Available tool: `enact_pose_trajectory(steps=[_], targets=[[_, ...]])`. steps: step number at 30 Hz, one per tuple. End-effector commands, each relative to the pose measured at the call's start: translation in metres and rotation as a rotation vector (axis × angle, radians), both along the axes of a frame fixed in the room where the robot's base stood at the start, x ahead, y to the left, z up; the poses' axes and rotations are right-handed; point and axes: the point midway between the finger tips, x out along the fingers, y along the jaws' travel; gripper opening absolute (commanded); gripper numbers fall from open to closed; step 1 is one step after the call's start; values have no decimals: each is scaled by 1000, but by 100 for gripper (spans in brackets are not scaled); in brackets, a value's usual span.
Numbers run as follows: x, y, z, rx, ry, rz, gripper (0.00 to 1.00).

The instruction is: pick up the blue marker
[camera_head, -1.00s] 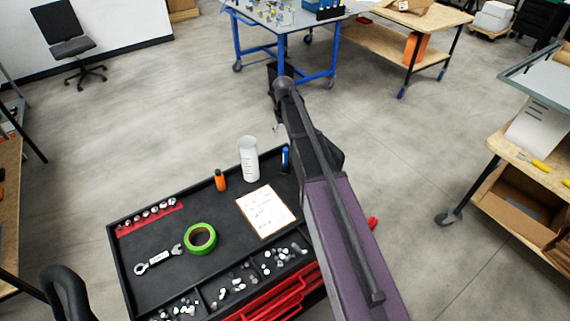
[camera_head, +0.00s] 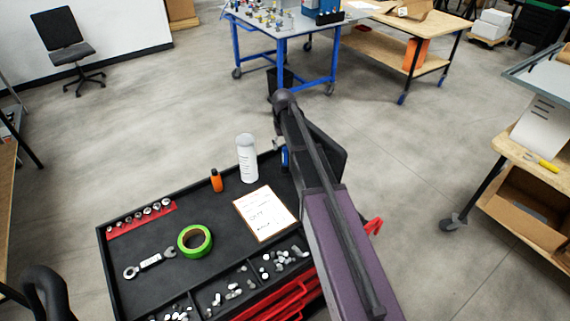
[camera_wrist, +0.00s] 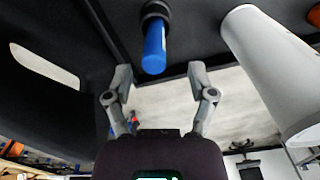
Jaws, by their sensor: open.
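The blue marker (camera_wrist: 154,48) stands with its blue end toward my wrist camera and a black end in the dark tray. In the head view, part of the marker (camera_head: 284,157) shows at the tray's far right, beside my arm, which partly hides it. My gripper (camera_wrist: 160,72) is open and empty. Its two fingertips are apart, one to each side of the marker's blue end and slightly below it in the wrist view. I cannot tell how much depth separates them from the marker.
A white bottle (camera_head: 246,158) stands close left of the marker and looms at right in the wrist view (camera_wrist: 275,75).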

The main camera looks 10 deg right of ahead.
Motion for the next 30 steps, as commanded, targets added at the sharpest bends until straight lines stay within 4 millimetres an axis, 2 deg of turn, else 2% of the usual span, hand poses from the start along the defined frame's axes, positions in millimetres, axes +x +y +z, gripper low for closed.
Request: enact_pose_trajectory(steps=[14,30], targets=[[0,-1,-3,0,0,0,72],[-2,-6,-42,0,0,0,72]])
